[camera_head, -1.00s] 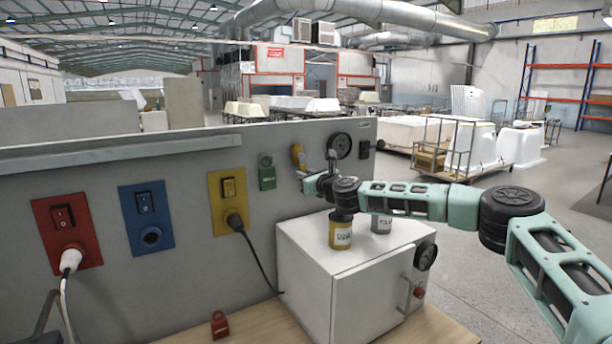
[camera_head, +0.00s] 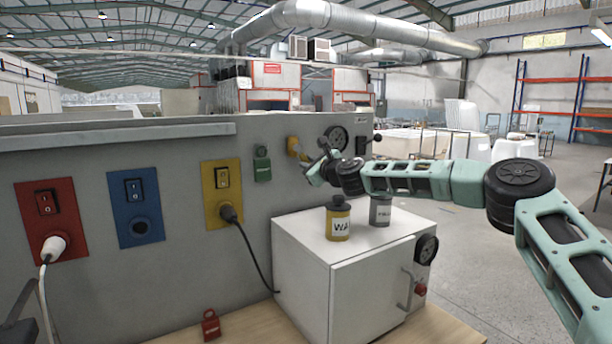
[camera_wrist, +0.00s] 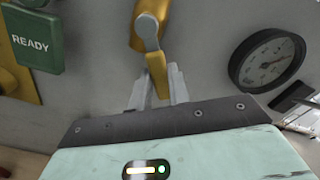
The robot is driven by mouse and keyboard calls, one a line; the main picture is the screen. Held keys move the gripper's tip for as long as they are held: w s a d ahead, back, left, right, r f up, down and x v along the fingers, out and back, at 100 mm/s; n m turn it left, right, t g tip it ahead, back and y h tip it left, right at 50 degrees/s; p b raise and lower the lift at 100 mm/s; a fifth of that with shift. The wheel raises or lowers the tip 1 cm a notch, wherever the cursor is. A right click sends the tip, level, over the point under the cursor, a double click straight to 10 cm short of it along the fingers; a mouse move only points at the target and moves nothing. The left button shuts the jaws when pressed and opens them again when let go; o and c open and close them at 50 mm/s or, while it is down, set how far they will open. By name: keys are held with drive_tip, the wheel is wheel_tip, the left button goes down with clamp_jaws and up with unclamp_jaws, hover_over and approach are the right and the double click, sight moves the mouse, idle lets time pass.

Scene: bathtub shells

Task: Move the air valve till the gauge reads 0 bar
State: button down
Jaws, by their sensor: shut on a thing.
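The yellow air valve (camera_head: 293,146) is on the grey panel, left of the round black gauge (camera_head: 337,138). In the wrist view the valve body (camera_wrist: 152,14) is at the top centre, and its yellow handle (camera_wrist: 157,76) points down between my fingers. My gripper (camera_wrist: 158,92) is shut on the handle; in the head view my gripper (camera_head: 308,168) is small and partly hidden by my wrist. The gauge face (camera_wrist: 268,62) shows at the right of the wrist view, tilted, its reading too small to make out.
A green READY tag (camera_wrist: 36,40) hangs left of the valve. Below my arm, a yellow can (camera_head: 338,222) and a grey can (camera_head: 380,211) stand on a white cabinet (camera_head: 315,255). A black switch box (camera_head: 361,146) is right of the gauge. Open floor lies to the right.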

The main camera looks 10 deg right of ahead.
drive_tip(key=shift+d+r+n+b, duration=0.15)
drive_tip(key=shift+n+b, duration=0.25)
drive_tip(key=shift+n, duration=0.1)
drive_tip(key=shift+r, duration=0.1)
drive_tip(key=c, duration=1.3)
unclamp_jaws()
drive_tip(key=shift+d, duration=0.1)
drive_tip(key=shift+s+d+b, duration=0.15)
drive_tip(key=shift+s+b, duration=0.2)
drive_tip(key=shift+b, duration=0.05)
drive_tip(key=b+v, duration=0.7)
drive_tip(key=v, duration=0.8)
drive_tip(key=shift+s, duration=0.2)
drive_tip(key=shift+s+d, duration=0.2)
drive_tip(key=shift+s, duration=0.35)
